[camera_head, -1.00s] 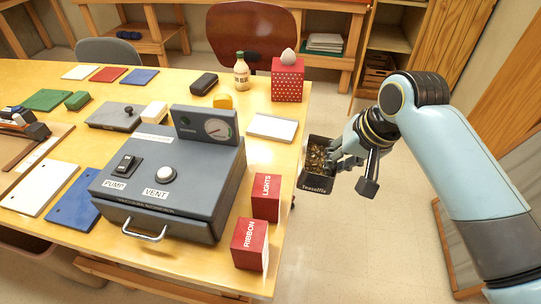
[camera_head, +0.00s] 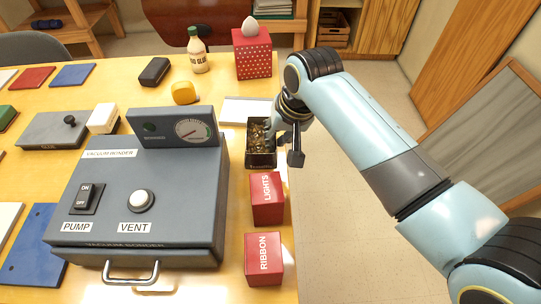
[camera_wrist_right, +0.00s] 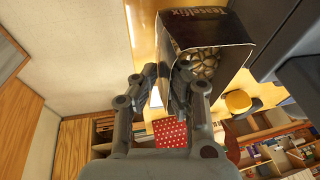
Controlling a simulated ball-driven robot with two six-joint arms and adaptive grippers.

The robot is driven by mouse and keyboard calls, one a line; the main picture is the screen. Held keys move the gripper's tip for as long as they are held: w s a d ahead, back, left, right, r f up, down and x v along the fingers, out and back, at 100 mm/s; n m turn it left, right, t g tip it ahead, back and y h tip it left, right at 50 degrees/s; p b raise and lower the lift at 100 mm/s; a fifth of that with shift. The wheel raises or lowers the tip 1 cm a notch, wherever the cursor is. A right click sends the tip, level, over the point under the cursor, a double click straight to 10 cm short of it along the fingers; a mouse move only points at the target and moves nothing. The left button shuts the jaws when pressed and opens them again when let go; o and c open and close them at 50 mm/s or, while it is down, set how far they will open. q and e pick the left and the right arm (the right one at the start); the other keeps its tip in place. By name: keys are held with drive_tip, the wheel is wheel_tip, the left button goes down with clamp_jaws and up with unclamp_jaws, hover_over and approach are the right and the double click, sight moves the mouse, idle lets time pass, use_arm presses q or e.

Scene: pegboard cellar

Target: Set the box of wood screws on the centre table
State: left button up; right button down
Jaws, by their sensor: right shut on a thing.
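The box of wood screws (camera_head: 261,160) is a dark, open-topped box filled with brass-coloured screws. In the head view it is at the right edge of the wooden table (camera_head: 284,222), between the white pad and the red LIGHTS box. My right gripper (camera_head: 272,130) is shut on its right wall. In the right wrist view the gripper (camera_wrist_right: 172,88) has its fingers at the wall of the screw box (camera_wrist_right: 208,28). I cannot tell whether the box's bottom touches the table. My left gripper is not in view.
The red LIGHTS box (camera_head: 268,198) and RIBBON box (camera_head: 263,259) stand just in front. The grey vacuum bonder (camera_head: 150,190) is to the left. A white pad (camera_head: 246,111) and a red dotted box (camera_head: 253,57) are behind. Open floor is to the right.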

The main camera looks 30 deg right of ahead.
drive_tip(key=shift+f, duration=0.85)
wheel_tip(320, 180, down, 4)
drive_tip(key=c, duration=1.9)
unclamp_jaws()
drive_tip(key=shift+f, duration=0.15)
drive_tip(key=shift+c, duration=0.2)
drive_tip(key=o, duration=0.5)
drive_tip(key=shift+s, duration=0.1)
drive_tip(key=shift+c, duration=0.2)
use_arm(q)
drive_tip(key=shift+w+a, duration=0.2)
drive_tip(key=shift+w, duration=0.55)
